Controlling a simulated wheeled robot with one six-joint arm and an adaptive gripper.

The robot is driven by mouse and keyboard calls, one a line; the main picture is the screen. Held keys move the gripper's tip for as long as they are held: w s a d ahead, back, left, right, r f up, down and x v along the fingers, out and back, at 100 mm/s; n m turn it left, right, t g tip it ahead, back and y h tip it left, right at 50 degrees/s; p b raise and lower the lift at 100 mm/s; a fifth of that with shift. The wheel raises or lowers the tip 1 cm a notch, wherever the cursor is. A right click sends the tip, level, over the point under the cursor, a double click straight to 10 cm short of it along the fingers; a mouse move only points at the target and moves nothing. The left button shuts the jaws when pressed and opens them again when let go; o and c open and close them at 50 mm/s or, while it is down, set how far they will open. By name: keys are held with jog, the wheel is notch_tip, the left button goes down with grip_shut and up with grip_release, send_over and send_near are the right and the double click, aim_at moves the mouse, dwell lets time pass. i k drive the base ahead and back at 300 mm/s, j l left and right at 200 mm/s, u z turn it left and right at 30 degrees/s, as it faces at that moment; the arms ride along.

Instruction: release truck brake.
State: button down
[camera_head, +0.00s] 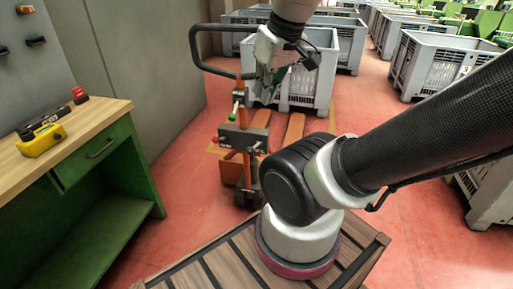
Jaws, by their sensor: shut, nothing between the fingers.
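The orange pallet truck (229,167) stands on the red floor ahead of me, its black loop handle (193,45) upright at the left. Its post carries a small green knob (232,117) and a grey box with a red knob (257,145). I cannot tell which part is the brake. My gripper (267,88) hangs beside the handle's right side, above the knobs, pointing down. It is shut and empty. Its fingertips are small and dark against the crate behind, so I cannot tell whether they touch the truck.
A green workbench (98,160) at the left holds a yellow control box (42,140) and a red button (80,95). A grey crate (340,45) stands behind the truck, with more crates (437,65) at the right. Open red floor lies between.

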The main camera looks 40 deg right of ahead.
aim_at(216, 139)
jog(key=i+l, duration=0.1)
jog(key=i, duration=0.35)
jog(key=i+l, duration=0.15)
jog(key=i, duration=0.35)
